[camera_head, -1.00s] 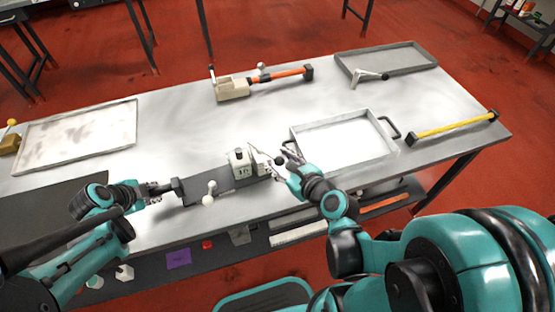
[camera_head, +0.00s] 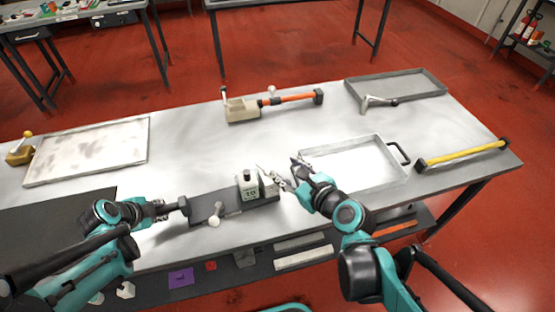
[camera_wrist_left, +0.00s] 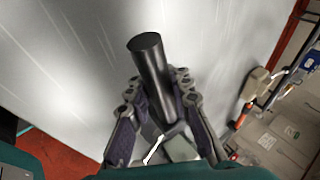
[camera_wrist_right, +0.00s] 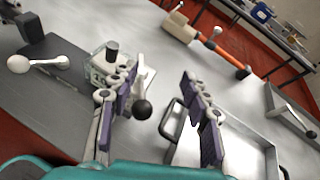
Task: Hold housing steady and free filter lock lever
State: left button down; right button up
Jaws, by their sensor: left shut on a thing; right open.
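The pale housing (camera_head: 247,187) with a black cap stands on a dark base plate (camera_head: 207,207), and is partly hidden in the right wrist view (camera_wrist_right: 98,70). My left gripper (camera_head: 163,209) is shut on the black cylindrical handle (camera_wrist_left: 152,65) at the plate's left end. My right gripper (camera_head: 279,174) is open just right of the housing. In the right wrist view, a pale lever with a black ball (camera_wrist_right: 141,109) shows between its fingers (camera_wrist_right: 158,82), nearer the left finger; contact cannot be told. A white-knobbed lever (camera_head: 215,221) sits at the plate's front.
An open tray (camera_head: 408,178) stands right of my right gripper. A yellow bar (camera_head: 462,154) lies at the right edge. A beige tool with an orange handle (camera_head: 290,98) and a grey tray (camera_head: 440,92) are at the back. The table's middle behind the housing is clear.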

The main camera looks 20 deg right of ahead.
jog(key=shift+r, duration=1.95)
